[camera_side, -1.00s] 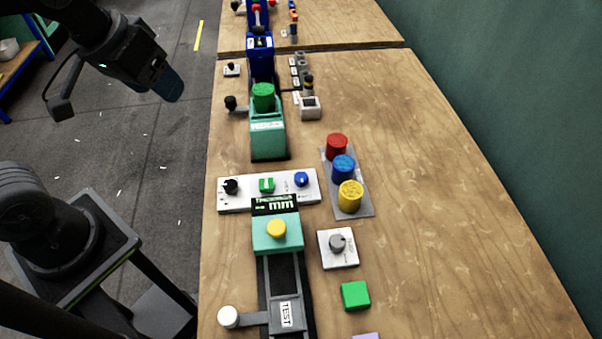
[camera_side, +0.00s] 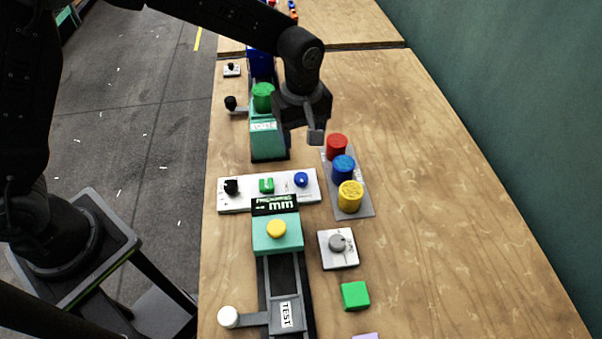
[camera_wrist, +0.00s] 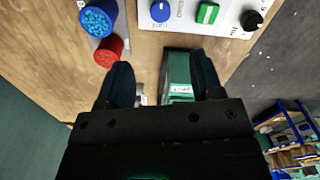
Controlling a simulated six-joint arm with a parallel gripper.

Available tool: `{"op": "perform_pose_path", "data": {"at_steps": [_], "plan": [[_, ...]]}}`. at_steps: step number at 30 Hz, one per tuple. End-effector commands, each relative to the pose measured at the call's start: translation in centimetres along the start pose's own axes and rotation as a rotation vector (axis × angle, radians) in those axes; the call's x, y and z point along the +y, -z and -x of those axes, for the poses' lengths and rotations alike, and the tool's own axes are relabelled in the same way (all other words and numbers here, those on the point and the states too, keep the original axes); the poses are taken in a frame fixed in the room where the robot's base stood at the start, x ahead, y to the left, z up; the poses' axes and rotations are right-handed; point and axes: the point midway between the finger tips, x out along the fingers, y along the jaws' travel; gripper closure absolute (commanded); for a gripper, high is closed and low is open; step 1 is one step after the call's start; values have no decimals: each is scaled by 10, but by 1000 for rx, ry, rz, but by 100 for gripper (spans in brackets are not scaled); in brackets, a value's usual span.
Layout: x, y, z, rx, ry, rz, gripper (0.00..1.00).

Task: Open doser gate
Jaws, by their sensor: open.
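A teal machine (camera_side: 267,139) with a green cylinder (camera_side: 263,97) on top stands at the upper middle of the side view. A lever with a black knob (camera_side: 231,103) sticks out on its left. I cannot tell which part is the doser gate. My gripper (camera_wrist: 160,61) is open, with nothing seen held between its fingers. In the wrist view the teal machine (camera_wrist: 178,72) shows beyond and between the fingers.
A white control panel (camera_side: 268,190) and a teal press (camera_side: 277,235) with a yellow button lie nearer. The right side of the wooden table (camera_side: 470,220) is clear.

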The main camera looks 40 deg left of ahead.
Motion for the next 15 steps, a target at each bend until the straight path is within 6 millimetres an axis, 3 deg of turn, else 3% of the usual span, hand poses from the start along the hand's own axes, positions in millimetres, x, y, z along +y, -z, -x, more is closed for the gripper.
{"op": "perform_pose_path", "data": {"at_steps": [15], "plan": [[-2, 0, -96, -1, 4, -2, 40]]}}
